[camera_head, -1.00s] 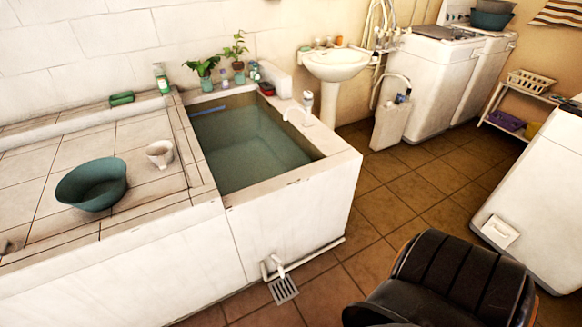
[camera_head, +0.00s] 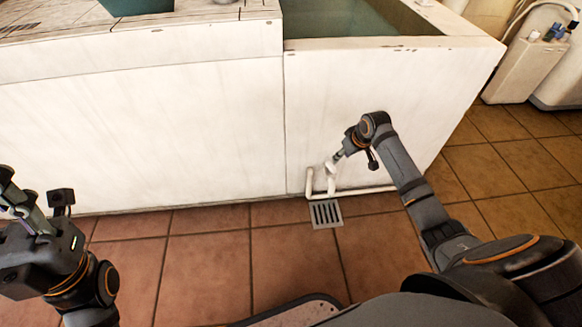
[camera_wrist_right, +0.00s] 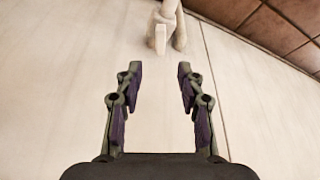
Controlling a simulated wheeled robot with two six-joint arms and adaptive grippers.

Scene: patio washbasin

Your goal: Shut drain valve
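The drain valve is a small white tap on a white pipe low on the basin's front wall. Its handle (camera_head: 331,167) shows in the head view just below my right gripper's tip. In the right wrist view the pale valve (camera_wrist_right: 163,32) is at the top, ahead of the fingers and a little apart from them. My right gripper (camera_wrist_right: 160,70) is open with nothing between its fingers; in the head view the gripper (camera_head: 339,156) partly overlaps the valve area. My left gripper (camera_head: 22,208) is at the left edge, away from the valve; its finger gap is unclear.
The white basin wall (camera_head: 400,90) stands behind the valve, with water (camera_head: 350,20) in the basin above. A metal floor grate (camera_head: 325,213) lies below the valve. The pipe (camera_head: 365,191) runs right along the wall's foot. Tiled floor (camera_head: 205,270) in front is clear.

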